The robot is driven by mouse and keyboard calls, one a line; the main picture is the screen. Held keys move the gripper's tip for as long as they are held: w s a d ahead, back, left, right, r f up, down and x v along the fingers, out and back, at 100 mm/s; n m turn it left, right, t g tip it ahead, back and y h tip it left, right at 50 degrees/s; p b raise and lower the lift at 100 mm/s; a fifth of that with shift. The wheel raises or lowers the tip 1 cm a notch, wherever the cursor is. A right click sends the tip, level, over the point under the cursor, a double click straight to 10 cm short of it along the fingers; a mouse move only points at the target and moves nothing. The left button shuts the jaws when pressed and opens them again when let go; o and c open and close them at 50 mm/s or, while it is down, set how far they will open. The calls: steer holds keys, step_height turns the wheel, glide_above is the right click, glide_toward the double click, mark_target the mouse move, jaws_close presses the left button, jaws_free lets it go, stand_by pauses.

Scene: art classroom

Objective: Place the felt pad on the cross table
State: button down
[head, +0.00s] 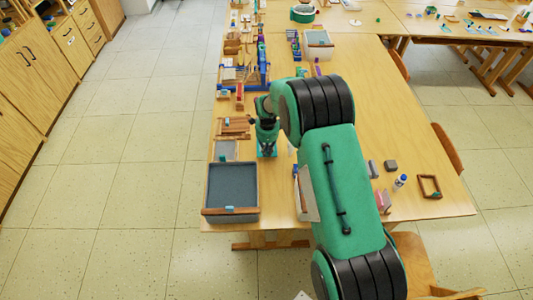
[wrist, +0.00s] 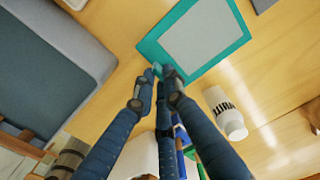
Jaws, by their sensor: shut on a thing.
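The felt pad, which I take to be the flat light-grey sheet with a teal border (wrist: 200,38), is at the top middle of the wrist view. My gripper (wrist: 158,80) is shut at its near corner, where a small light-blue piece shows between the fingertips. It also shows in the head view, where my gripper (head: 266,150) is over the left part of the long wooden table (head: 340,88). The pad is hard to make out there behind my arm. I cannot tell whether the pad touches the table.
A grey tray (head: 208,190) with a wooden front edge stands at the table's near left corner. A white bottle (wrist: 226,115) lies near my fingers in the wrist view. Blue racks crowd the far left.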

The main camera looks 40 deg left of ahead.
steer(key=shift+w+a, duration=0.55)
steer(key=shift+a, duration=0.2)
steer(key=shift+f, duration=0.15)
steer(key=shift+f, duration=1.7)
steer(key=shift+f, duration=0.1)
steer(key=c, duration=1.8)
jaws_free()
step_height(320, 180, up, 12)
